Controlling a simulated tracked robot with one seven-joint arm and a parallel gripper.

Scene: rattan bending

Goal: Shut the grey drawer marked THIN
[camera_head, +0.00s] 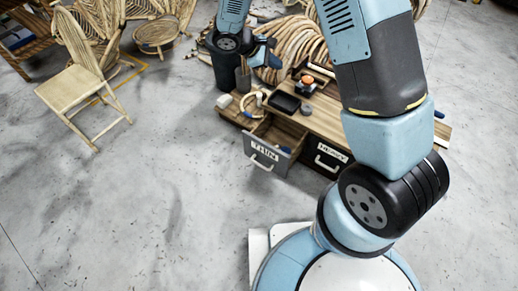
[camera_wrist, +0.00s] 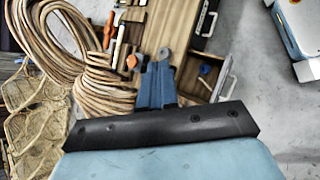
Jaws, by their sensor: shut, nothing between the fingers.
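The grey drawer marked THIN (camera_head: 266,158) is pulled out from the left front of the low wooden bench (camera_head: 320,118). Its label and pale handle face the front, and a small blue item lies inside. In the wrist view the open drawer (camera_wrist: 222,72) is at the right, with its handle on its right side. My gripper (camera_head: 270,58) is above the back of the bench, apart from the drawer. In the wrist view my gripper (camera_wrist: 160,66) is shut and empty, with its fingers together.
The dark drawer marked HEAVY (camera_head: 322,157) sits flush beside the grey one. Tools and a black tray (camera_head: 284,102) lie on the bench top. Rattan coils (camera_head: 298,42) stand behind. A chair (camera_head: 82,75) is at the left. Floor before the drawers is clear.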

